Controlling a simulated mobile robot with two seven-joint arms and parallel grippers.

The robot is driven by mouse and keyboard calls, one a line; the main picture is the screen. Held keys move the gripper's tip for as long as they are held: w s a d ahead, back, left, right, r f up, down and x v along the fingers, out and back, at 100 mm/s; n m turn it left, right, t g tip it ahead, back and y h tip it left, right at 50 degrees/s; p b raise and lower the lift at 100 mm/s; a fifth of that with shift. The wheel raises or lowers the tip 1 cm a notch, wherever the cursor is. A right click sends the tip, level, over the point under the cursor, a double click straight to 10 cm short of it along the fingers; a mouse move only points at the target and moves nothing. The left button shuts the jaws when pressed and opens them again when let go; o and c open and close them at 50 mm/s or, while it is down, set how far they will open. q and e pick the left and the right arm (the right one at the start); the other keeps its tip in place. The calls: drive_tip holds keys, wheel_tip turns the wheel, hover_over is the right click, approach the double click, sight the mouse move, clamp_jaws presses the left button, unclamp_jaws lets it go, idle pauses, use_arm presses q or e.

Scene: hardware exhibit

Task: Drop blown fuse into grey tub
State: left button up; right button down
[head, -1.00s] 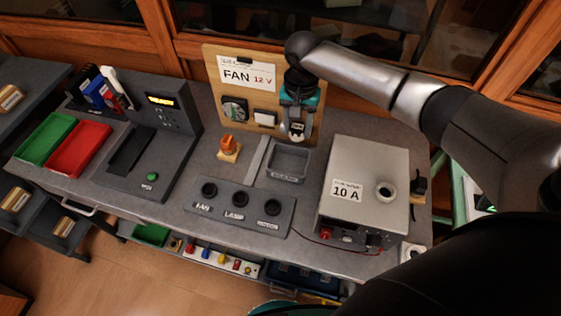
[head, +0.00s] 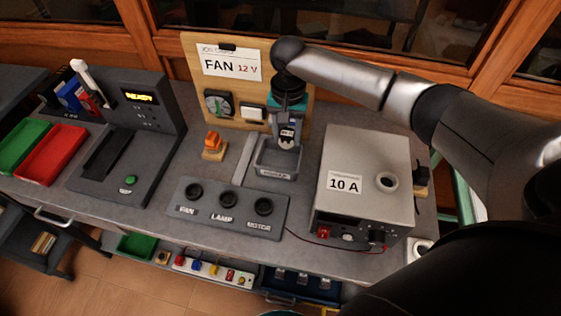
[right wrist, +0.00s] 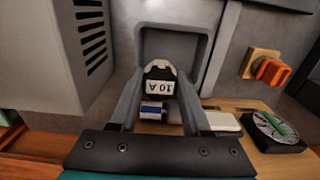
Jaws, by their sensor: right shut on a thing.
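My right gripper (head: 287,138) is shut on a small fuse (right wrist: 159,88). The right wrist view shows the fuse between the two fingers. The grey tub (head: 275,173) stands on the bench below the gripper. In the head view the gripper overlaps the tub's back edge. In the right wrist view the tub (right wrist: 146,50) lies just beyond the fuse, and the fuse overlaps its near edge. How high the fuse is above it is hard to tell. My left gripper is out of view.
The fan board (head: 195,75) stands close behind the gripper. The grey 10 A box (head: 365,160) is right of the tub. An orange switch (head: 213,141) is to the left, and a panel with FAN, LAMP and MOTOR sockets (head: 228,212) is in front. Red (head: 52,155) and green trays lie far left.

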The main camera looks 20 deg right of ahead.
drive_tip(key=shift+c, duration=1.4)
unclamp_jaws()
wheel_tip(320, 180, up, 15)
drive_tip(key=p, duration=0.3)
drive_tip(key=shift+r, duration=0.15)
